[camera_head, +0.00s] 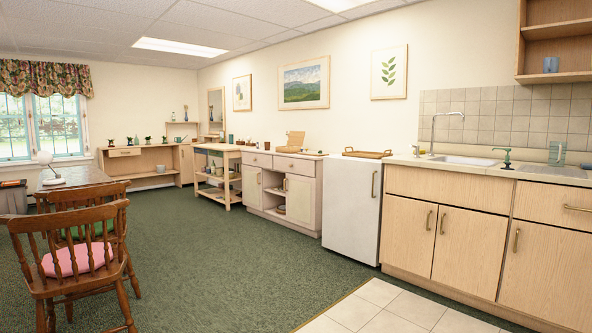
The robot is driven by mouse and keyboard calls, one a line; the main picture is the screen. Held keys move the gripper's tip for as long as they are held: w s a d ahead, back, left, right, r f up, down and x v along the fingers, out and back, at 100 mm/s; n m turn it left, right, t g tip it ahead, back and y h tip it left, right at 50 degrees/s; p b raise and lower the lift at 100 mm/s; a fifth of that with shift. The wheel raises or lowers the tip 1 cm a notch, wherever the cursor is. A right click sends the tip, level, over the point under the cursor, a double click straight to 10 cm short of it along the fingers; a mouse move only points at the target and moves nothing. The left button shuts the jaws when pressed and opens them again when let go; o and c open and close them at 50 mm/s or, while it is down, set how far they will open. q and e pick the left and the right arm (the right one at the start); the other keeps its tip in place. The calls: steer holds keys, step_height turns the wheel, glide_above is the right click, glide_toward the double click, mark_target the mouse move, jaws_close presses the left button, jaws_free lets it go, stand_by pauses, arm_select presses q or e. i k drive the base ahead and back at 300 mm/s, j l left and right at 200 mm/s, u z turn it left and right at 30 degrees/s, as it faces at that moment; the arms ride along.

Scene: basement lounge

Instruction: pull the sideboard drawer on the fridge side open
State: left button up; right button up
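The sideboard (303,199) is a pale wooden cabinet against the long back wall, directly left of the small white fridge (349,211). It has two drawers side by side under its top. The fridge-side drawer (295,166) looks flush with the front, with a small dark handle at its middle. The other drawer (258,160) also looks flush. Below them are doors and an open middle section with shelves. Neither of my grippers is in view.
Green carpet (222,255) lies clear before the sideboard. Wooden chairs (75,255) and a table (76,176) stand at left. A shelved trolley (218,175) is left of the sideboard. Kitchen units (440,238) and pale floor tiles (385,308) are at right.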

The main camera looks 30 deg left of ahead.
mark_target(302, 166)
steer(key=i+j+u, duration=1.05)
steer(key=i, duration=0.3)
steer(key=i+u, duration=0.4)
steer(key=i, duration=3.55)
steer(key=i+z, duration=0.1)
steer(key=i, duration=1.6)
